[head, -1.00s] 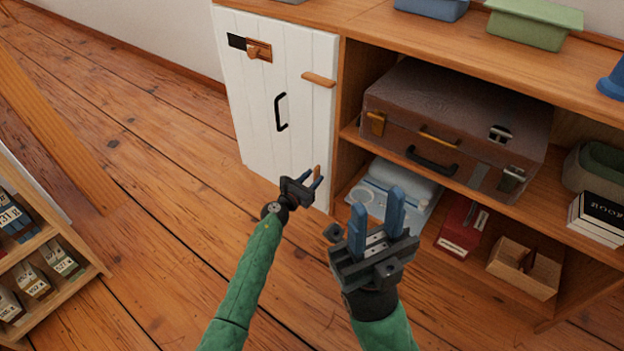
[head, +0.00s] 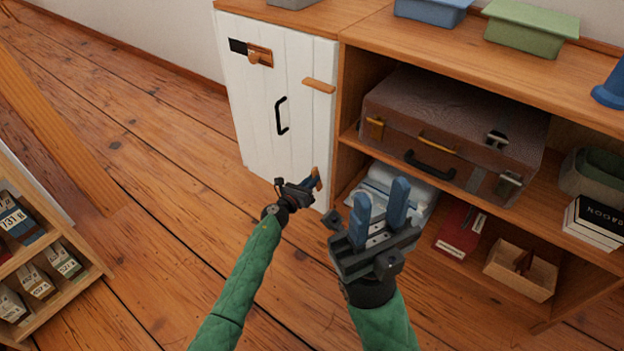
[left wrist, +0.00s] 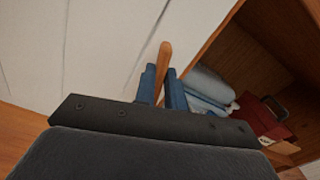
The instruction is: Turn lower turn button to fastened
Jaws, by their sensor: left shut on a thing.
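The white plank cabinet door (head: 262,110) is shut at the left of the shelf unit. Its lower turn button (head: 316,171) is a small wooden bar near the bottom right edge of the door. My left gripper (head: 312,184) is shut on this button. In the left wrist view, the button (left wrist: 164,62) stands nearly upright in the picture between the blue fingers (left wrist: 162,88), its upper end sticking out. Its lower part is hidden by my gripper. The upper turn button (head: 319,85) lies crosswise at the door's right edge. My right gripper (head: 379,218) is open and empty.
A black handle (head: 281,115) and a wooden latch (head: 258,55) are on the door. The open shelves at the right hold a brown suitcase (head: 465,150), a red box (head: 461,230) and a wooden box (head: 520,268). A rack (head: 75,240) stands at the left. The floor between is clear.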

